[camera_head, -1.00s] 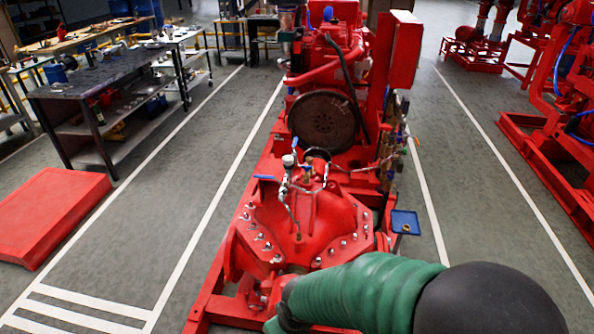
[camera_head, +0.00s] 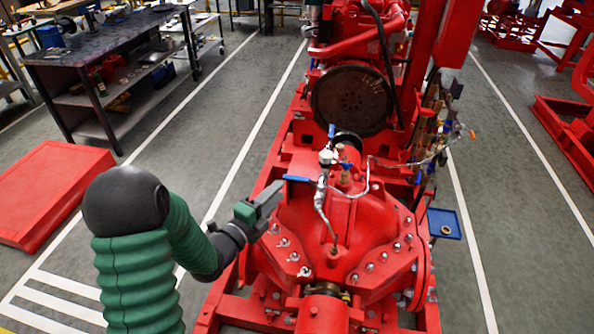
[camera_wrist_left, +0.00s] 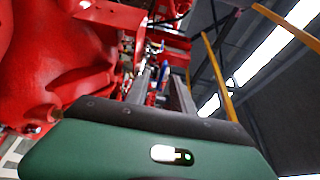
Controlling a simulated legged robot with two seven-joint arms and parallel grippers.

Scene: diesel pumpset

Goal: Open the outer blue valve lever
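A blue valve lever (camera_head: 297,179) points left from the silver valve fitting on top of the red pump (camera_head: 300,215). A second blue lever (camera_head: 331,131) stands upright above the gauge. My left gripper (camera_head: 272,196) is just left of and slightly below the first lever's tip, its fingers pointing at it. In the left wrist view its two grey fingers (camera_wrist_left: 163,88) are apart, with a blue lever (camera_wrist_left: 165,69) showing beyond and between them. I see no contact. My right gripper is not in view.
The red engine with its round flywheel (camera_head: 351,100) stands behind the pump. A small blue tray (camera_head: 444,223) is at the right. A dark workbench (camera_head: 100,50) and a red block (camera_head: 50,190) stand at the left. The floor between is clear.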

